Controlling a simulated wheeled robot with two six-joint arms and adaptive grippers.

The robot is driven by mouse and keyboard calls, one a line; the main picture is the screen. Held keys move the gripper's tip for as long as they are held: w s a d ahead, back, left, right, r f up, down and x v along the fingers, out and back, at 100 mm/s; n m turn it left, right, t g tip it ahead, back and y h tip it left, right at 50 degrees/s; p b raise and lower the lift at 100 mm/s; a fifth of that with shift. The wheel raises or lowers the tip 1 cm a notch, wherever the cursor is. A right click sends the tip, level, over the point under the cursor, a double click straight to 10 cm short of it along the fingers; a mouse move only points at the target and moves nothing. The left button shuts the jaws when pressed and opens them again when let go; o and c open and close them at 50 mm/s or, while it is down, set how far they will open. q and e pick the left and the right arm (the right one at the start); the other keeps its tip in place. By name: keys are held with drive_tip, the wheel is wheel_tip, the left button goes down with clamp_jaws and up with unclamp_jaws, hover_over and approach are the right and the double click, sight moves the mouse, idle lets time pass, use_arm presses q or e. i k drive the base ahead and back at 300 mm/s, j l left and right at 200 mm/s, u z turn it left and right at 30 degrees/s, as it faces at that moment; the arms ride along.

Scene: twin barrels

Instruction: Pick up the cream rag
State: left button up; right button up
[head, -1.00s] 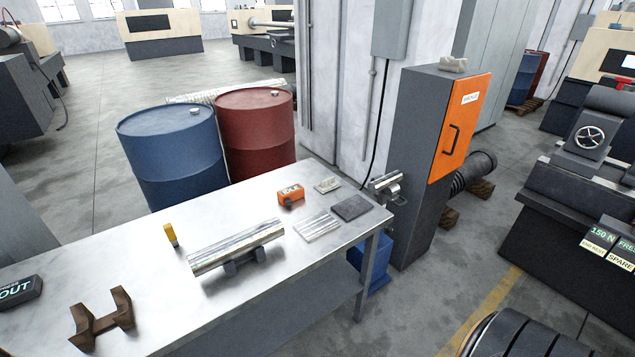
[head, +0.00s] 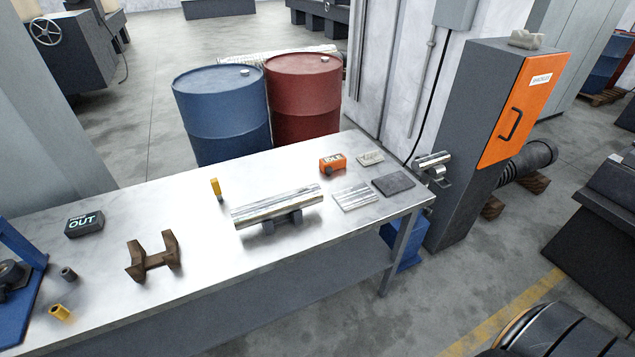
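A small cream, crumpled-looking piece (head: 370,158) lies at the far right corner of the metal workbench, behind a silver plate and a dark pad. A second pale, lumpy cloth-like piece (head: 526,39) lies on top of the grey cabinet with the orange door. Both are small here, and I cannot tell for sure which is the cream rag. Neither of my grippers is in view.
The workbench (head: 205,280) holds a shiny cylinder (head: 277,207) on a cradle, an orange box (head: 333,163), a dark pad (head: 393,184) and a brown V-block (head: 153,256). Blue (head: 222,115) and red (head: 305,98) barrels stand behind. Floor shows between bench and cabinet (head: 490,130).

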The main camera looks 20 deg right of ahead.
sight(371, 157)
drive_tip(key=i+l+u, duration=0.2)
drive_tip(key=l, duration=0.95)
drive_tip(key=k+l+u, duration=0.15)
drive_tip(key=l, duration=1.05)
drive_tip(key=l+u, duration=0.2)
drive_tip(key=l, duration=0.95)
